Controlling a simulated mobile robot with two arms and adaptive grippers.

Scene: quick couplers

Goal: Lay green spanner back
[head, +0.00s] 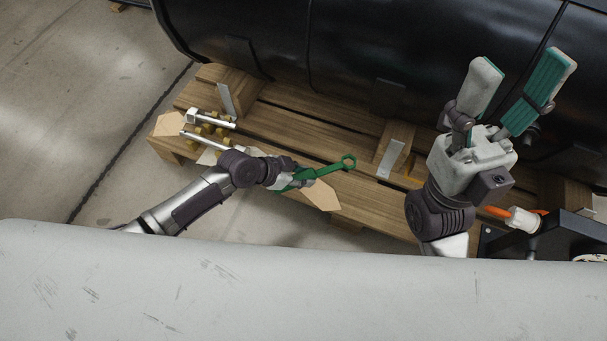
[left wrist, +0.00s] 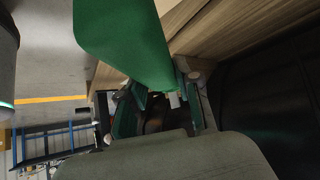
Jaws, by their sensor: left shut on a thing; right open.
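The green spanner (head: 333,166) is in my left gripper (head: 297,178) in the head view, its ring end pointing right over the wooden pallet. My left gripper is shut on it. In the left wrist view the spanner (left wrist: 122,38) is a broad green shape close to the camera, and my left gripper's fingers (left wrist: 155,105) show below it. My right gripper (head: 515,95) is at the right of the head view, pointing up, with its two fingers spread wide and nothing between them.
The wooden pallet (head: 290,120) holds yellowish blocks with metal rods (head: 207,122) at its left end. A big black cylinder (head: 360,50) lies behind. A grey rounded surface (head: 300,290) fills the front. An orange-and-white tool (head: 522,219) is by a dark frame at right.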

